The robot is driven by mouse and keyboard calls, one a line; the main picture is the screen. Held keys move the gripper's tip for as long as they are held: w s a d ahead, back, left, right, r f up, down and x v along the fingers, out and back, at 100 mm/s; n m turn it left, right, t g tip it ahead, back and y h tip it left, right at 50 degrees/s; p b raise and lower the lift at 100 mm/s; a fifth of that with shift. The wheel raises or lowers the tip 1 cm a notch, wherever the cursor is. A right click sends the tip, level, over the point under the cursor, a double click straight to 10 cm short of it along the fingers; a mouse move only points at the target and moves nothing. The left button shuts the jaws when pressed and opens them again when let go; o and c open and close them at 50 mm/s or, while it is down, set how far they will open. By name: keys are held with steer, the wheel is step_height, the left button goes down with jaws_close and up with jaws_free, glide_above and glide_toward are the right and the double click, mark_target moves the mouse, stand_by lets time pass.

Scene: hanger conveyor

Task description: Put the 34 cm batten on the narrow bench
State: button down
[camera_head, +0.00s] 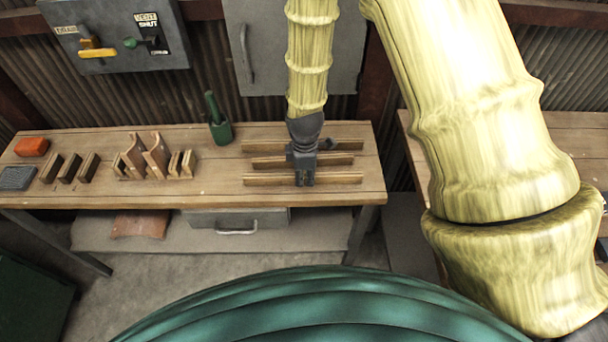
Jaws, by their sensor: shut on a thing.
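Three wooden battens lie roughly parallel on the right part of the long wooden bench (215,185). The back batten (262,146) and the front batten (335,179) look similar in length; the middle batten (335,160) looks shorter. I cannot tell by sight which is the 34 cm one. My gripper (305,183) points down at the front batten and is shut on it near its middle. The fingers hide part of it, and I cannot tell whether it is clear of the bench top. A second bench (575,135) shows partly at the right, behind my arm.
On the left of the bench are a red block (32,146), a grey pad (17,178), several wooden blocks (70,167) and a wooden rack (150,160). A switch panel (115,35) and a grey cabinet (262,50) are on the wall.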

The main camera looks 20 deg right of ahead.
mark_target(305, 175)
steer(key=c, duration=1.4)
jaws_free()
steer(key=shift+r, duration=0.15)
steer(key=shift+r+b, duration=1.3)
steer(key=shift+r, duration=4.65)
